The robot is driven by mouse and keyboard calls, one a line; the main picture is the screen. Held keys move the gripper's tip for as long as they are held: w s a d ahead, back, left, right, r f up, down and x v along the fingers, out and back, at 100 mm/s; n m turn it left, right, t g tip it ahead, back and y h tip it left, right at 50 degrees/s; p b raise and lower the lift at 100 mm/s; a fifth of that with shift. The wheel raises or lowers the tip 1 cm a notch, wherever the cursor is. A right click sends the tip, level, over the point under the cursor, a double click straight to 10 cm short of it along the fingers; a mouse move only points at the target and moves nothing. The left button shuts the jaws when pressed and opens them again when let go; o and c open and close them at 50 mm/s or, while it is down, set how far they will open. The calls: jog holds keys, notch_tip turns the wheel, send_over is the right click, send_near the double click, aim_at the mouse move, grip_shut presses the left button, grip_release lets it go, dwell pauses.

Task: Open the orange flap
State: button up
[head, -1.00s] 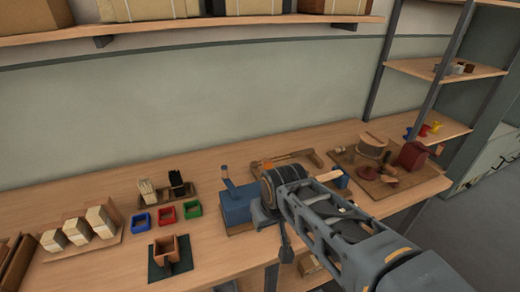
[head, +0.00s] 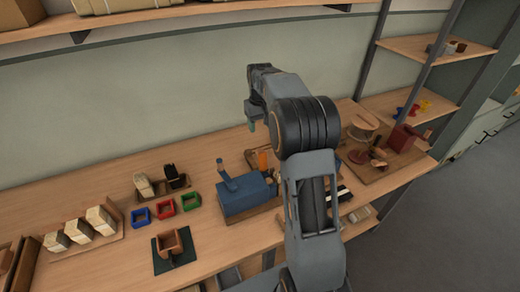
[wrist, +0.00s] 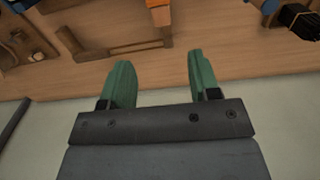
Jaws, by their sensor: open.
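The orange piece that looks like the flap (head: 262,160) shows at the back right of the blue box (head: 246,198), partly framed by my arm. In the wrist view an orange piece (wrist: 160,14) is cut off by the top edge, so its hinge and how far it stands open cannot be told. My gripper (head: 251,123) is raised above the bench, above and a little left of the flap, apart from it. In the wrist view its two green fingers (wrist: 160,60) are spread with nothing between them.
A wooden bracket (wrist: 122,42) lies near the orange piece. Red, blue and green trays (head: 165,210) and a brown box (head: 172,243) stand left of the blue box. A tool board (head: 385,175) lies right. Black bristles (wrist: 298,20) show in the wrist view.

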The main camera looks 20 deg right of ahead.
aim_at(260, 150)
notch_tip(260, 150, down, 13)
jog(key=shift+r+p, duration=0.1)
jog(key=shift+p, duration=0.65)
jog(key=shift+c, duration=0.3)
grip_shut()
